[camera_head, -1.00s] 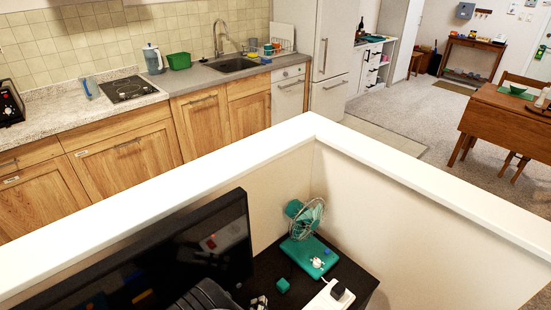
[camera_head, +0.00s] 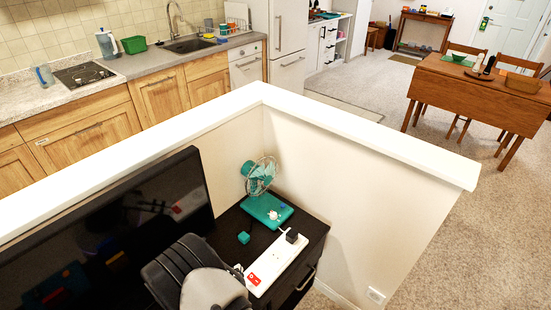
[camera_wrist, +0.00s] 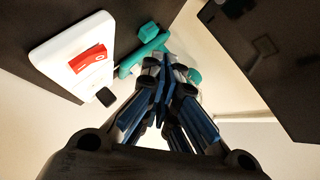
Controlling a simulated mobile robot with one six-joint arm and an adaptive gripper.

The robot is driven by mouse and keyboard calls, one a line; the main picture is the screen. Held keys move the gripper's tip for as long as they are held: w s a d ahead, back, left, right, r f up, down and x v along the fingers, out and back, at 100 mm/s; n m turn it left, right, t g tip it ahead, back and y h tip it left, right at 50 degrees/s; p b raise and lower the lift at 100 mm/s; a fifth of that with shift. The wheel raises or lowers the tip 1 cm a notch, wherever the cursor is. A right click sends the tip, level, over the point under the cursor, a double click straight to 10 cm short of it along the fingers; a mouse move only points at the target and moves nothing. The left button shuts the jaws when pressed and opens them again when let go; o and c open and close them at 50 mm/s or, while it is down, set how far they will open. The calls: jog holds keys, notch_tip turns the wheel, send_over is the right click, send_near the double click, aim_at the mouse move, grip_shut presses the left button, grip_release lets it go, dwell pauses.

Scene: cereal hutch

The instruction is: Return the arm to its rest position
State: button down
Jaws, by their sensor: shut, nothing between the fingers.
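My gripper (camera_wrist: 165,92) shows in the wrist view, its dark fingers with blue parts drawn together at the middle. It is shut and nothing shows between the fingertips. A white power strip (camera_wrist: 62,40) with a red switch (camera_wrist: 88,58) lies beyond it to the upper left, apart from the fingers. The rest of my arm's pose is not shown clearly.
In the head view, a dark cabinet (camera_head: 226,222) holds a teal fan (camera_head: 260,174), a teal cube (camera_head: 243,237) and the power strip (camera_head: 276,262). A black screen (camera_head: 110,245) stands left. A white-topped half wall (camera_head: 360,135) runs behind. Open carpet (camera_head: 450,225) lies right.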

jog(key=w+r+g, duration=0.2)
jog(key=w+r, duration=0.3)
jog(key=r, duration=0.4)
jog(key=s+d+r+n+g+y, duration=0.15)
jog(key=d+r, duration=0.25)
jog(key=r, duration=0.6)
jog(key=d+r+n+g, duration=0.2)
jog(key=d+r+n, duration=0.15)
jog(key=r, duration=0.65)
jog(key=s+d+r+n+g, duration=0.1)
jog(key=s+d+r+n, duration=0.1)
jog(key=s+d, duration=0.4)
jog(key=s+d+r+n+g+h, duration=0.1)
jog(key=s+d+r, duration=0.4)
jog(key=s, duration=0.6)
jog(key=s+d+r+n+g+h, duration=0.1)
jog(key=s+d+r+n+g, duration=0.1)
jog(key=s+d, duration=0.6)
jog(key=shift+s+d+r+n, duration=0.4)
jog(key=shift+s+r, duration=0.3)
jog(key=shift+r, duration=0.05)
jog(key=shift+h, duration=0.25)
